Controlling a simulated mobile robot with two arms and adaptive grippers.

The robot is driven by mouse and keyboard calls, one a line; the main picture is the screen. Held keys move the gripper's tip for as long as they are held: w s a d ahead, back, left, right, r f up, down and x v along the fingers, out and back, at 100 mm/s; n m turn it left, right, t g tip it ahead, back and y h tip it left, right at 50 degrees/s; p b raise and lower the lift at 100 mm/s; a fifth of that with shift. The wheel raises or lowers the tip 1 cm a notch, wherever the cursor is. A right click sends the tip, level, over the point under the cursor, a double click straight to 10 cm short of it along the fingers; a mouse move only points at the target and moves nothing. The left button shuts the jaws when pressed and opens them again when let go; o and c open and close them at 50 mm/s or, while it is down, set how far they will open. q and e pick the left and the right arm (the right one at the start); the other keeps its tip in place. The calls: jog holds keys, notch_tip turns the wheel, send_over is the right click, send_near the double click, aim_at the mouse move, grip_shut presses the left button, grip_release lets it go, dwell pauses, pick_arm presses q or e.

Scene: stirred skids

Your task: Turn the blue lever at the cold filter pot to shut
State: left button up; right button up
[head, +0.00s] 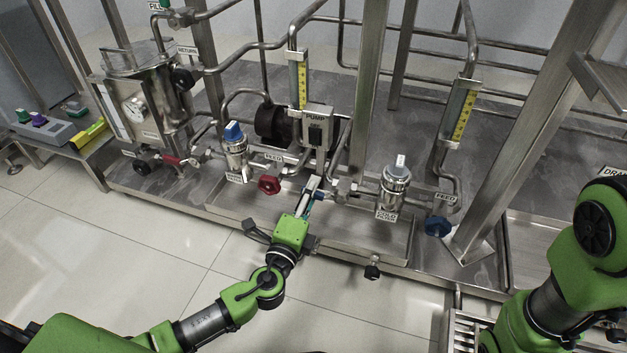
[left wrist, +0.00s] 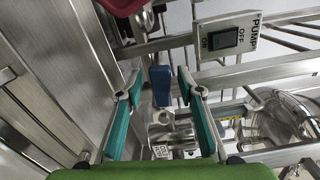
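The cold filter pot (head: 395,188) is a steel canister with a pale top and a label in front, right of my left gripper in the head view. My left gripper (head: 313,184) reaches in at the pipework left of this pot. In the left wrist view the blue lever (left wrist: 160,86) stands between the two teal fingers of my left gripper (left wrist: 165,88). The fingers are apart, with a gap visible on each side of the lever. In the head view the gripper largely hides the lever. My right gripper is out of view; only the right arm shows.
A red handwheel (head: 269,185) sits close left of my left gripper, and the pump switch box (head: 316,126) is behind it. A blue handwheel (head: 438,227) is right of the pot. A blue-topped pot (head: 234,140) stands left. Steel posts and pipes crowd the skid.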

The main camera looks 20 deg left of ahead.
pick_arm(q)
jog(key=shift+w, duration=0.1)
jog(key=shift+c, duration=0.3)
grip_shut()
jog(key=shift+r, duration=0.15)
